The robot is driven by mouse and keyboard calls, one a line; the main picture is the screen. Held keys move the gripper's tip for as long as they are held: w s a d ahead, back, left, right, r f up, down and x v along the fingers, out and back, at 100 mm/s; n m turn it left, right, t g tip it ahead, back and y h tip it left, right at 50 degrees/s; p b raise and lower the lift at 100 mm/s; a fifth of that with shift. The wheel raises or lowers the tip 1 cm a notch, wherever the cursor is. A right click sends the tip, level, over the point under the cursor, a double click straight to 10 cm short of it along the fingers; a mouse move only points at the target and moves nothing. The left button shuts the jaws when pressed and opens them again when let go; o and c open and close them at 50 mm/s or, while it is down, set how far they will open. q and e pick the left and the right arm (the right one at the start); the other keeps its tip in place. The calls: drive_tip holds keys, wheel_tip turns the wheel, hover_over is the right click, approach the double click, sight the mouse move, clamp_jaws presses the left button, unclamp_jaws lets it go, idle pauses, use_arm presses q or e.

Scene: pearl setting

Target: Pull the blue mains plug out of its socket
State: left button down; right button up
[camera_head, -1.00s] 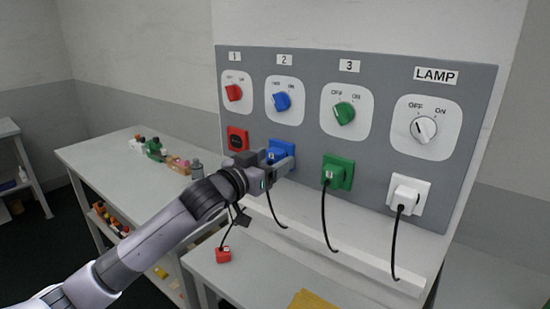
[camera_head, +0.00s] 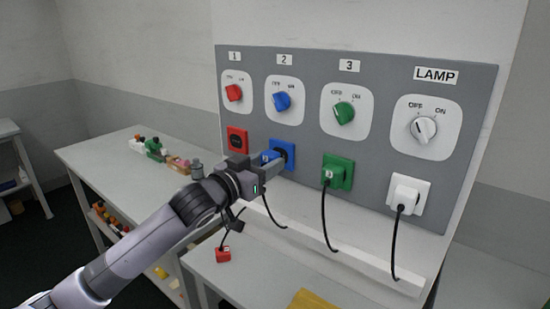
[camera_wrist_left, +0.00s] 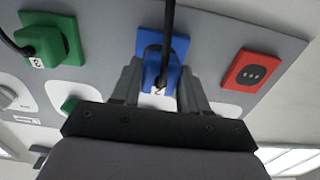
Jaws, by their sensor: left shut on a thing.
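The blue plug (camera_head: 268,156) is between the fingers of my left gripper (camera_head: 272,160), which is shut on it. The blue socket (camera_head: 289,147) under switch 2 shows its dark round face, with the plug standing off to its left, apparently clear of it. In the left wrist view the plug (camera_wrist_left: 157,84), marked 2, sits between my two fingers (camera_wrist_left: 160,88), with the blue socket plate (camera_wrist_left: 181,47) behind it and the black cable crossing in front. My right gripper is not in view.
An empty red socket (camera_head: 237,140) is to the left on the grey panel; a green plug (camera_head: 333,173) and a white plug (camera_head: 405,194) sit in sockets to the right. A loose red plug (camera_head: 222,254) lies on the bench below. A white ledge runs under the panel.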

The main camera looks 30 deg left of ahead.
use_arm(q)
drive_tip(key=shift+s+a, duration=0.15)
drive_tip(key=shift+s, duration=1.85)
drive_tip(key=shift+s, duration=0.1)
drive_tip(key=s, duration=0.8)
drive_tip(key=shift+s+a, duration=0.35)
drive_tip(key=shift+s, duration=0.05)
